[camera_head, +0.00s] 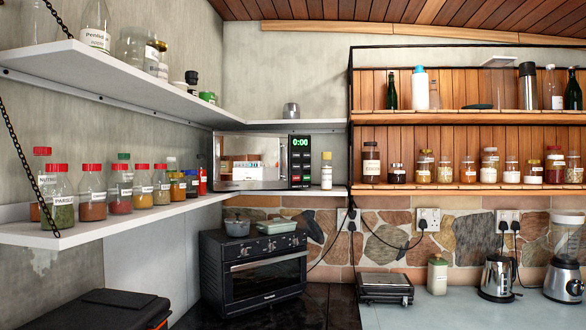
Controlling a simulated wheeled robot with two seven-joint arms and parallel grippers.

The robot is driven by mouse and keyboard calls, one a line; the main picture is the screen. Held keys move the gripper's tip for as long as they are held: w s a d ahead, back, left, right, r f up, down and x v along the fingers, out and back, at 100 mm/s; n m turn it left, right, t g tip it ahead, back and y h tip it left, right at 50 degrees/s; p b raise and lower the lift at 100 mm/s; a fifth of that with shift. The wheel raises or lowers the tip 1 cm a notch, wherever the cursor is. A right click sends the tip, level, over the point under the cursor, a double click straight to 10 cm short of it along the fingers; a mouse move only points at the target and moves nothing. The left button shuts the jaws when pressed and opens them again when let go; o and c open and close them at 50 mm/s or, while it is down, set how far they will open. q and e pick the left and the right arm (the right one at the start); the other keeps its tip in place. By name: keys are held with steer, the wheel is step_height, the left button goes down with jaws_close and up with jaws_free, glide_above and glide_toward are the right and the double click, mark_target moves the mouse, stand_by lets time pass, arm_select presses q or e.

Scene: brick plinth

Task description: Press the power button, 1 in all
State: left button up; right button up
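No single power button can be told apart at this size. A silver microwave (250,161) sits on the corner shelf, its door shut. Its control panel (300,162) on the right side shows a green 0:00 display and several small buttons. A black toaster oven (254,273) stands below on the counter, with small controls too small to read. A silver kettle (496,278) and a blender (565,259) stand at the right; any buttons on them are unclear. Neither of my grippers shows in the head view.
A white shelf (88,226) with several spice jars juts out at the left, with a chain at its front. A dark box (95,310) is at lower left. A small grill (385,289) stands mid-counter. The pale counter (440,315) has bare room in front.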

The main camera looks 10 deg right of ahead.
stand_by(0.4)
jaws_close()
